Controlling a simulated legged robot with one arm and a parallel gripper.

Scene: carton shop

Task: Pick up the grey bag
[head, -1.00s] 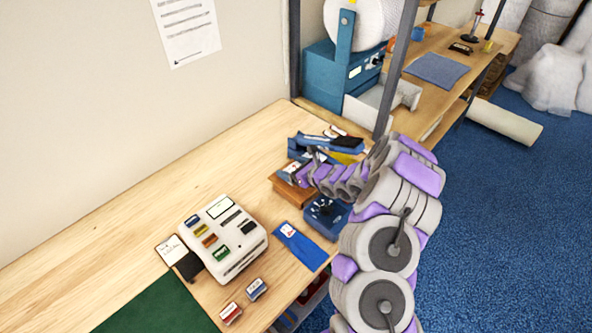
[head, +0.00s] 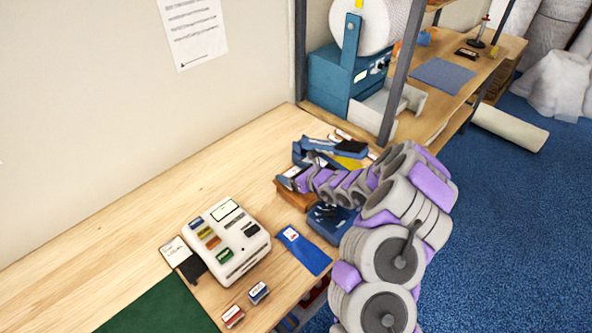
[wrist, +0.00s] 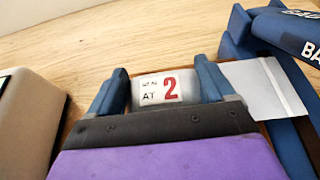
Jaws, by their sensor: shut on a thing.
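In the wrist view, a small grey bag (wrist: 190,91) with a white label reading "AT" and a red "2" sits between the two blue fingers of my gripper (wrist: 160,78). The fingers are closed against its left and right sides. In the head view, my gripper (head: 291,178) is above a brown wooden block (head: 294,195) near the bench's front edge. The bag cannot be made out clearly there. Its underside is hidden, so I cannot tell whether it still touches what is below.
A blue sealer (head: 330,153) stands just behind my gripper. A blue device (head: 333,222) is in front, partly hidden by my arm. A white label machine (head: 229,240) and blue packet (head: 304,250) lie left and front. The bench's back left is clear.

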